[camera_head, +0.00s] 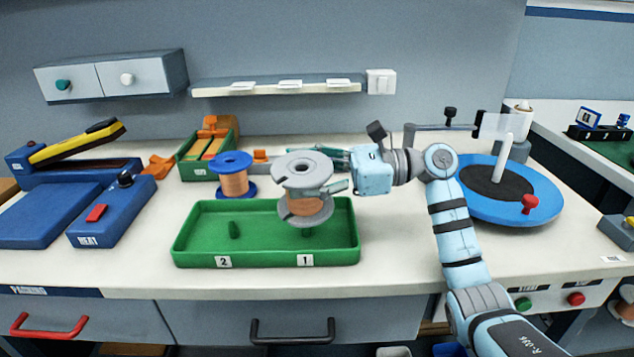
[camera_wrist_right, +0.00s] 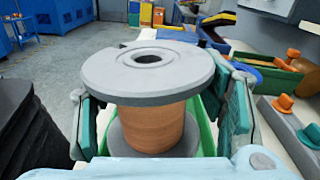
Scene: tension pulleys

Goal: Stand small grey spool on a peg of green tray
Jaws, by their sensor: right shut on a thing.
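The small grey spool (camera_head: 302,168) has grey flanges and copper-coloured wire. It is upright over the right half of the green tray (camera_head: 185,247), above label 1. My right gripper (camera_head: 334,170) is shut on it, reaching in from the right. In the right wrist view, the spool (camera_wrist_right: 150,70) sits between the two fingers, its top hole facing up. My left gripper is out of view.
A blue-flanged spool (camera_head: 233,175) stands just behind the tray. A green bin (camera_head: 208,158) with orange parts is behind it. A blue turntable (camera_head: 525,195) with a white post stands right. A blue heat sealer (camera_head: 112,210) stands left. Free tabletop lies right of the tray.

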